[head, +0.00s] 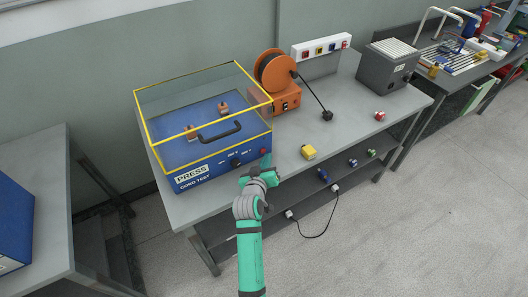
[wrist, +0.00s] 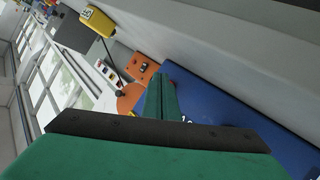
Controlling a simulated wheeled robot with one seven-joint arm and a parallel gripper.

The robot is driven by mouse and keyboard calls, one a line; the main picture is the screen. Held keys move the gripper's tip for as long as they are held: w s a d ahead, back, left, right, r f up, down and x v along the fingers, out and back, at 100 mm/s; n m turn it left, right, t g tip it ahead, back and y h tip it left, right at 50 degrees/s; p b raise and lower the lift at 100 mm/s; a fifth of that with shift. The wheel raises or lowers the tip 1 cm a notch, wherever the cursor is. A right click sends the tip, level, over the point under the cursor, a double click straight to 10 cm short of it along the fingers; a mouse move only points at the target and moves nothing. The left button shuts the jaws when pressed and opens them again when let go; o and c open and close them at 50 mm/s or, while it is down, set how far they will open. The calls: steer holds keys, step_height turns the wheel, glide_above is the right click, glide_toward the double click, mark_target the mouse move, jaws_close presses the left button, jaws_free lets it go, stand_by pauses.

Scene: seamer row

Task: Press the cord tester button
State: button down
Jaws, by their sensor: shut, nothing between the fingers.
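The cord tester (head: 205,160) is a blue box on the grey bench, with a yellow-edged clear cover, a black handle and a label reading "PRESS CORD TEST". Its red button (head: 263,151) sits at the right end of the front face, next to a black knob (head: 236,162). My gripper (head: 266,160) is shut and empty, its green fingertips just in front of the button; I cannot tell whether they touch.
An orange cord reel (head: 275,72) stands right of the tester. A yellow block (head: 308,152), a black plug (head: 327,116) and a red piece (head: 380,116) lie on the bench. A grey box (head: 388,68) stands farther right. A lower shelf holds small connectors.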

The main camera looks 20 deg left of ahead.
steer(key=shift+w+a, duration=0.2)
steer(key=shift+w, duration=0.1)
steer(key=shift+s+a, duration=0.1)
steer(key=shift+s, duration=0.05)
steer(key=shift+w+a, duration=0.3)
steer(key=shift+w, duration=0.05)
stand_by(0.8)
steer(key=shift+d, duration=0.25)
steer(key=shift+s+d, duration=0.35)
steer(key=shift+s, duration=0.3)
